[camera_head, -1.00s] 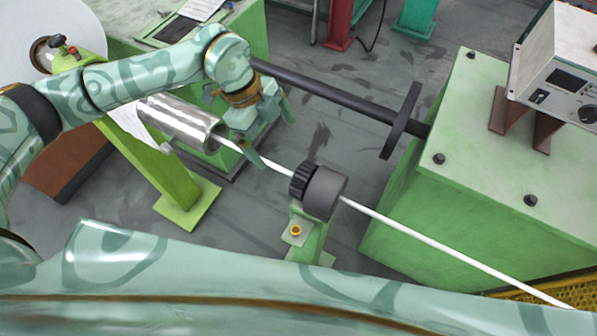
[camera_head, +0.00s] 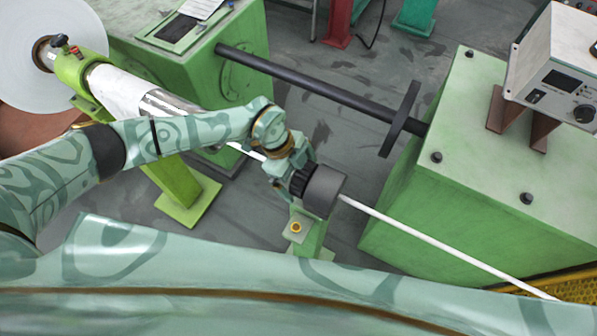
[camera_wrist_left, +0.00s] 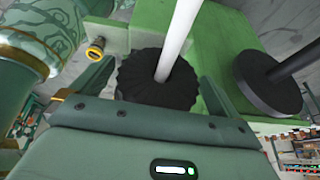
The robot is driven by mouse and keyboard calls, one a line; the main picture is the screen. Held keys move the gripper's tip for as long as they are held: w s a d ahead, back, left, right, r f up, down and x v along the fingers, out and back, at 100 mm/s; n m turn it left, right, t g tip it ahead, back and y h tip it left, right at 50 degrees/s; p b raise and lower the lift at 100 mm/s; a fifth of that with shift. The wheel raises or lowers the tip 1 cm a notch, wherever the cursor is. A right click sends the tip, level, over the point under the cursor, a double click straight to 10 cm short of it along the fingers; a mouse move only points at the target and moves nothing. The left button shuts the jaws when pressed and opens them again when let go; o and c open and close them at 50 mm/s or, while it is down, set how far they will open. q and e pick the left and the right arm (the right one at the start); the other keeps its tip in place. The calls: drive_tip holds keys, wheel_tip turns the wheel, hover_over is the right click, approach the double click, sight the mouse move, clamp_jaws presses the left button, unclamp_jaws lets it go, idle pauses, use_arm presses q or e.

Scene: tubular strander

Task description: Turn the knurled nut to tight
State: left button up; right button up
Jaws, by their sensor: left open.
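The knurled nut (camera_head: 299,181) is a black ribbed ring on the left face of a dark grey cylinder (camera_head: 325,191), which stands on a green post. A white rod runs through the nut and out to the lower right. My left gripper (camera_head: 288,178) is at the nut's left side, partly covering it. In the left wrist view the nut (camera_wrist_left: 157,82) lies between the two fingers of my open left gripper (camera_wrist_left: 155,75), with the white rod (camera_wrist_left: 178,40) coming out of its middle. Whether the fingers touch the nut cannot be told. My right gripper is not in view.
A black shaft with a disc (camera_head: 401,119) spans behind the nut to a green cabinet (camera_head: 480,150). A control box (camera_head: 560,75) stands on that cabinet. A brass-coloured fitting (camera_head: 296,227) sits on the post below the nut.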

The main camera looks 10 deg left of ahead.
use_arm(q)
drive_tip(key=c, duration=0.9)
drive_tip(key=shift+s+r+t+p, duration=0.15)
drive_tip(key=shift+t+p, duration=0.45)
drive_tip(key=shift+p, duration=0.4)
drive_tip(key=t+p, duration=0.1)
drive_tip(key=p, duration=0.1)
drive_tip(key=t+h+p, duration=0.1)
drive_tip(key=t+p, duration=0.1)
drive_tip(key=p, duration=0.1)
drive_tip(key=shift+s+m+h, duration=0.2)
drive_tip(key=shift+m+h, duration=0.1)
drive_tip(key=shift+m, duration=0.1)
drive_tip(key=shift+t+p, duration=0.5)
drive_tip(key=shift+p, duration=0.15)
drive_tip(key=shift+w+a+f+t+h, duration=0.1)
drive_tip(key=shift+f+t+h, duration=0.2)
drive_tip(key=shift+t, duration=0.2)
drive_tip(key=shift+m, duration=0.3)
